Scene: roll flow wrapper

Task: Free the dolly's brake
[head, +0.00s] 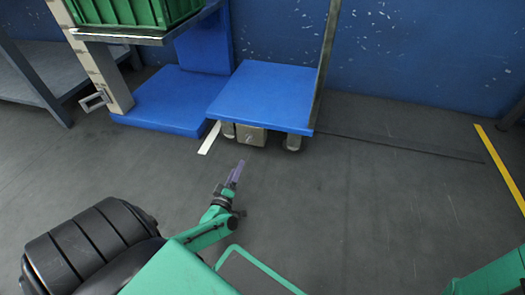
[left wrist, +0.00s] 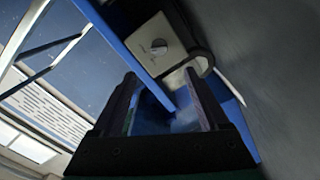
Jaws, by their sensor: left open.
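The dolly (head: 262,95) has a flat blue deck on small wheels and stands against the blue wall in the head view. A beige box (head: 251,135) hangs under its front edge. In the left wrist view the beige box (left wrist: 150,38) carries a small grey knob (left wrist: 158,47), which may be the brake control. My left gripper (head: 237,172) is in front of the dolly, below the box in the picture and apart from it. Its two fingers (left wrist: 160,80) are open with nothing gripped. My right gripper is out of view.
A blue platform (head: 165,100) adjoins the dolly on the left, with a post (head: 102,62) and a green crate (head: 130,12) above. A grey shelf (head: 45,75) stands at far left. The dolly's upright handle (head: 326,55) rises at its right. The floor in front is clear.

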